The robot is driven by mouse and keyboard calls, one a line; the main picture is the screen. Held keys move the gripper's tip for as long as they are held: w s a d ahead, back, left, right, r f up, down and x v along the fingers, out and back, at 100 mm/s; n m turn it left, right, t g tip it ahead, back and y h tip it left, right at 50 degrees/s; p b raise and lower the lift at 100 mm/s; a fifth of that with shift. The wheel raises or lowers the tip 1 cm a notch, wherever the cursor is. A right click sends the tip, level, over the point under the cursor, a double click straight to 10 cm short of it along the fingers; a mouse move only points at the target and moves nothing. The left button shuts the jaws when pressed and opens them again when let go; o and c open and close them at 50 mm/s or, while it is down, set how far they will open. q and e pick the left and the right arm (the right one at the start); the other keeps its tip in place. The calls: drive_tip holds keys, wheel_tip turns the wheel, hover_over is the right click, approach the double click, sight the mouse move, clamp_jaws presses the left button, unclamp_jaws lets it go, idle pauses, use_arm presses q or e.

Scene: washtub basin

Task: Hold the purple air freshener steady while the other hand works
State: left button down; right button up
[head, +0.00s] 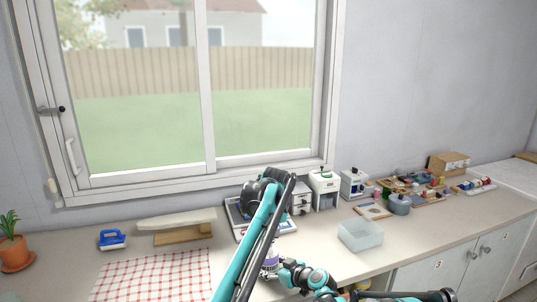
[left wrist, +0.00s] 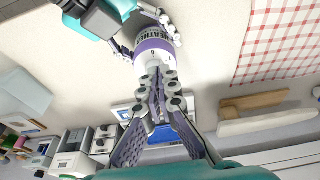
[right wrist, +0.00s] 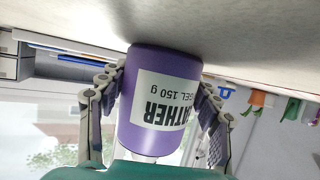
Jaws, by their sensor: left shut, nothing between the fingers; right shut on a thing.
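The purple air freshener (right wrist: 150,100) has a white label with upside-down black lettering in the right wrist view. My right gripper (right wrist: 160,82) is shut on it, with one finger on each side. In the left wrist view the air freshener (left wrist: 153,42) shows its purple band and white end, with my right gripper around it. My left gripper (left wrist: 162,78) is shut and empty, its tips close to that white end; I cannot tell whether they touch. In the head view only a small part of the air freshener (head: 271,258) shows beside my teal arm, which hides the rest.
A clear bin (head: 360,235) stands right of my arms. A red checked cloth (head: 150,276), a blue-handled brush (head: 112,239) and a wooden board (head: 183,235) lie at the left. Small machines (head: 324,188) and many small items line the back right.

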use_arm(q)
drive_tip(key=shift+s+x, duration=0.2)
drive_tip(key=shift+x, duration=0.65)
drive_tip(key=shift+s+x, duration=0.15)
drive_tip(key=shift+x, duration=0.65)
drive_tip(key=shift+w+d, duration=0.1)
drive_tip(key=shift+w, duration=0.15)
drive_tip(key=shift+d, duration=0.25)
drive_tip(key=shift+w+d, duration=0.25)
drive_tip(key=shift+d, duration=0.4)
drive_tip(key=shift+s+d, duration=0.2)
drive_tip(key=shift+s, duration=0.05)
drive_tip(key=w+v, duration=0.1)
drive_tip(key=v, duration=0.5)
hover_over(274, 256)
drive_tip(key=s, duration=0.1)
drive_tip(key=shift+s+d, duration=0.1)
